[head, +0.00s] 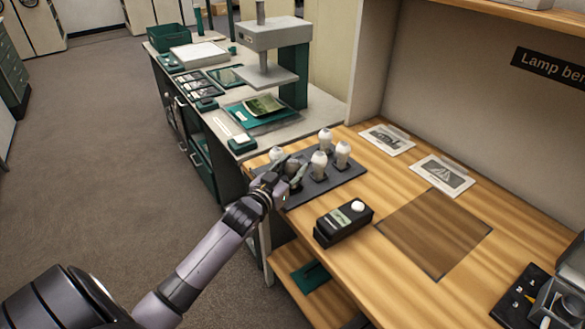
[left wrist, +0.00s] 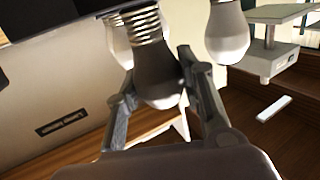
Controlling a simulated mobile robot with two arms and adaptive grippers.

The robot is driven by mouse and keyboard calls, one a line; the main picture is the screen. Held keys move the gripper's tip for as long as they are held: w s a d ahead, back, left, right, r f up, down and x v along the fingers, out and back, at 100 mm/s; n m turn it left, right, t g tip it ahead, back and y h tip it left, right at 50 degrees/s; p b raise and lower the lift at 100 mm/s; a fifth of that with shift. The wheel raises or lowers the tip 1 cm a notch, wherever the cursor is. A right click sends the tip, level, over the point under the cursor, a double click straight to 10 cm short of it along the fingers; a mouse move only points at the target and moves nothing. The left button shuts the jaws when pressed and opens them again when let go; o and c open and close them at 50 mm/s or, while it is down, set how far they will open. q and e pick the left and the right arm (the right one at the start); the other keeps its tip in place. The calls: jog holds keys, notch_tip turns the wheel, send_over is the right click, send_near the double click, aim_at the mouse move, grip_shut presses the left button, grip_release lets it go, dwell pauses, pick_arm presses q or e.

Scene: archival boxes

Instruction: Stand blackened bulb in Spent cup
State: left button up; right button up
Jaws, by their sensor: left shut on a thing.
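My left gripper (head: 294,173) reaches over the near left part of a dark tray (head: 328,192). It is shut on a grey, darkened bulb (left wrist: 157,72), whose globe is between the two fingers in the left wrist view. That view is upside down; the bulb's threaded base points toward the dark tray surface, so it looks upright. I cannot tell if its base is still seated. Several pale bulbs stand on the tray, one at the front (head: 319,160) and one at the right (head: 343,150). I cannot make out a cup marked Spent. My right gripper is not in view.
A black box with a white round top piece (head: 343,222) stands in front of the tray. A brown panel (head: 435,232) lies bare to its right. A dark labelled block (head: 522,297) is at the lower right. Two printed cards (head: 442,176) lie behind.

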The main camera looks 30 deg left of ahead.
aim_at(289, 175)
pick_arm(q)
jog(key=shift+f, duration=0.55)
dwell(0.6)
jog(key=o, duration=0.9)
jog(key=shift+c, duration=0.2)
jog(key=shift+s+d+p, duration=0.1)
jog(key=shift+s+p, duration=0.25)
jog(key=shift+s, duration=0.15)
jog(key=shift+s+d+r+p, duration=0.1)
jog(key=shift+s+p, duration=0.5)
jog(key=shift+s, duration=0.45)
jog(key=shift+s+r+p, duration=0.1)
jog(key=shift+s+p, duration=0.45)
jog(key=shift+s, duration=0.45)
jog(key=shift+s+d+p, duration=0.15)
jog(key=shift+s+p, duration=1.25)
jog(key=shift+s, duration=1.55)
